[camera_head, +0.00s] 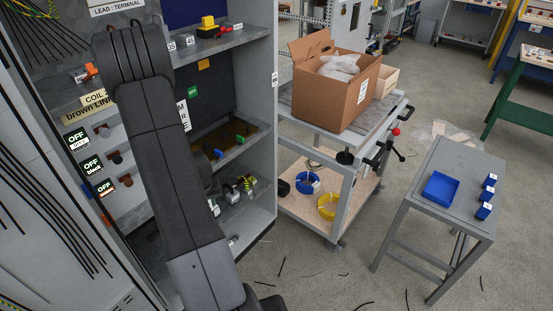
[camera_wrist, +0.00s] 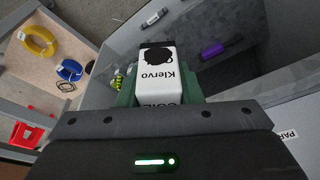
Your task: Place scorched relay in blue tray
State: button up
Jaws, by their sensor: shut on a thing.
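The scorched relay (camera_wrist: 157,72), a white block marked "Klervo" with a black burnt patch and a dark end, is in the wrist view. My gripper (camera_wrist: 156,93) is shut on it, with green finger pads on both sides. My gripper and the relay are hidden behind my arm in the head view. The blue tray (camera_head: 440,188) lies on a small grey table (camera_head: 455,157) at the right of the head view and looks empty. The tray is not in the wrist view.
An open cabinet (camera_head: 262,130) with shelves stands around my arm. A cart (camera_head: 345,180) carries a cardboard box (camera_head: 335,90) on top and blue and yellow coils (camera_head: 327,207) below. Small blue blocks (camera_head: 487,195) sit right of the tray. Dark scraps lie on the floor.

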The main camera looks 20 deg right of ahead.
aim_at(440, 190)
jog(key=z, duration=1.25)
jog(key=i+z, duration=0.1)
jog(key=z, duration=0.3)
jog(key=i+l+z, duration=0.1)
jog(key=z, duration=0.3)
jog(key=i+z, duration=0.15)
jog(key=z, duration=0.25)
jog(key=i+j+z, duration=0.1)
jog(key=z, duration=0.3)
jog(key=i+j+z, duration=0.5)
jog(key=i+j, duration=0.2)
jog(key=i+j+z, duration=0.2)
jog(key=j, duration=0.35)
jog(key=i, duration=0.1)
